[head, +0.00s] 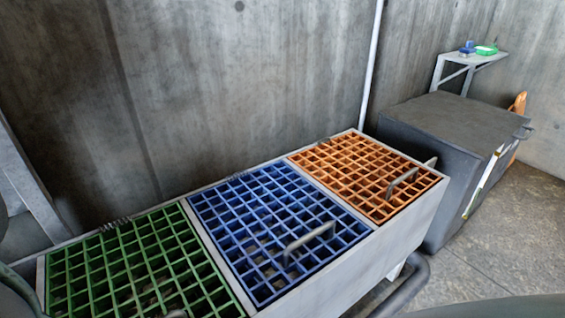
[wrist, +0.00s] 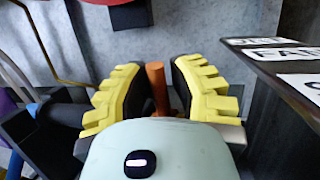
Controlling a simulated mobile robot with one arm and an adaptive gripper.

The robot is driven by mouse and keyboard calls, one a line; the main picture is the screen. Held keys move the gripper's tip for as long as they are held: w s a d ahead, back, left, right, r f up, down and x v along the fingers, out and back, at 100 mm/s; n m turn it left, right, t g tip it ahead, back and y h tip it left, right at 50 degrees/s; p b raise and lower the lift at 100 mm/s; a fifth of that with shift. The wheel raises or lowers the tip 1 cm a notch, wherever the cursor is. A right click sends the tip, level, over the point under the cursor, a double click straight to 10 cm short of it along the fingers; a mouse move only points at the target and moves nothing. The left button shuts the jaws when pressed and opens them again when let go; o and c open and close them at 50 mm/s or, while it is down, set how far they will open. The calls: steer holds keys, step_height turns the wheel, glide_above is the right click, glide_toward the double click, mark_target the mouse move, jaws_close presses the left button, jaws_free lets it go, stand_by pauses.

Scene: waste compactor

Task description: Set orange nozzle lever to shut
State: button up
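In the wrist view my gripper (wrist: 159,68) has two yellow ridged fingers that stand apart. The head view shows neither my gripper nor a clear lever.
A dark panel with white labels (wrist: 283,56) is close on the right in the wrist view. The head view shows a bin with green (head: 130,262), blue (head: 270,225) and orange (head: 365,175) grates, a dark box (head: 425,140), and an orange object (head: 518,103) behind it.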

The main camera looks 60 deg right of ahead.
steer(key=o, duration=0.4)
steer(key=shift+s, duration=0.1)
steer(key=v, duration=1.2)
